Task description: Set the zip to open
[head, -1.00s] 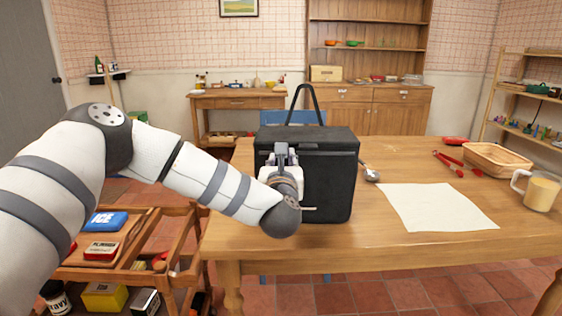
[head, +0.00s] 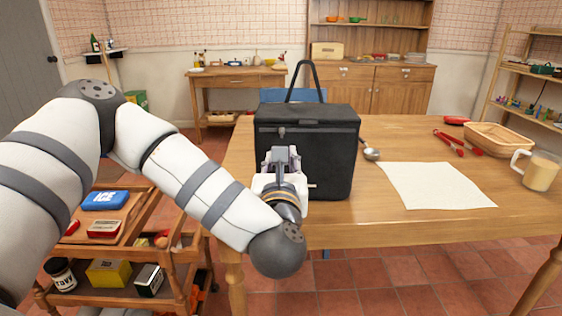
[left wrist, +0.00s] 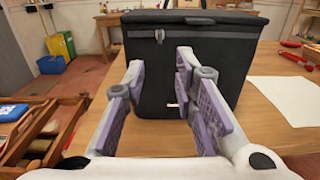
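A black cooler bag (head: 335,150) with a raised carry handle (head: 316,75) stands upright on the wooden table. In the left wrist view, the bag (left wrist: 215,65) fills the upper middle, and a grey zip strip (left wrist: 205,35) runs across its front just below the lid. A small zip pull (left wrist: 159,37) hangs near the strip's left end. My left gripper (head: 284,155) is in front of the bag's lower left front. In the left wrist view, my left gripper (left wrist: 160,68) has its fingers spread apart with nothing between them, below the pull. My right gripper is out of view.
A white sheet (head: 437,186), a ladle (head: 371,153), red tongs (head: 458,143), a basket (head: 499,138) and a mug (head: 540,170) lie to the right on the table (head: 400,228). A wooden cart (head: 120,220) with several items stands at the left.

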